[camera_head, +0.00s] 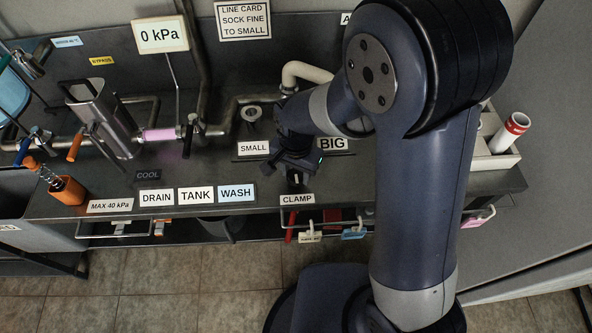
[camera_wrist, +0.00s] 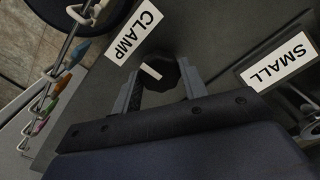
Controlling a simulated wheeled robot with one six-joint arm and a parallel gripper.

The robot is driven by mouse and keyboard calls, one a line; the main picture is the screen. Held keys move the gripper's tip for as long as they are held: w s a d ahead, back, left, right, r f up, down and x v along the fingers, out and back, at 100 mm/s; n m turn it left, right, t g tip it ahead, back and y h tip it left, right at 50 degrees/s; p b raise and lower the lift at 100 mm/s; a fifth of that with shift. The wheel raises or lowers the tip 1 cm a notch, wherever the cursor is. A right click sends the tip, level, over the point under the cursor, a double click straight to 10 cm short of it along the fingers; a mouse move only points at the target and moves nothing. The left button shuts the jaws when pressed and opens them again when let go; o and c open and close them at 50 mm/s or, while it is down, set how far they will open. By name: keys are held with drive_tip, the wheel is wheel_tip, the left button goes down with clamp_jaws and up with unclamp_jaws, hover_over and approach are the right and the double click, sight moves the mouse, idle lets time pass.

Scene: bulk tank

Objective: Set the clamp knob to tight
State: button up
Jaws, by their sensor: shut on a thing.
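The clamp knob (camera_wrist: 160,74) is a dark round knob with a white pointer bar on top. In the wrist view it sits between the two fingers of my gripper (camera_wrist: 162,88), which is shut on it. The CLAMP label (camera_wrist: 134,34) lies to the knob's upper left there, and the SMALL label (camera_wrist: 278,60) to its right. In the head view my gripper (camera_head: 297,176) is at the bench top just above the CLAMP label (camera_head: 297,198). My wrist hides most of the knob there. No tight marking can be read in either view.
A gauge sign (camera_head: 162,35) reads 0 kPa. SMALL (camera_head: 254,148) and BIG (camera_head: 333,144) labels stand behind my gripper. A pink-lit pipe section (camera_head: 160,134) is at left. Hanging tags (camera_head: 310,237) are below the bench's front edge. An orange holder (camera_head: 68,190) stands at far left.

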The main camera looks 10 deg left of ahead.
drive_tip(key=n, duration=0.4)
drive_tip(key=shift+b, duration=0.4)
drive_tip(key=n, duration=0.4)
drive_tip(key=shift+n+b, duration=0.3)
drive_tip(key=n, duration=0.4)
drive_tip(key=shift+n, duration=0.3)
drive_tip(key=n, duration=0.3)
drive_tip(key=shift+n+b, duration=0.3)
drive_tip(key=shift+b, duration=0.05)
drive_tip(key=n, duration=1.2)
drive_tip(key=shift+n+b, duration=0.3)
drive_tip(key=shift+b, duration=0.05)
drive_tip(key=shift+n, duration=1.9)
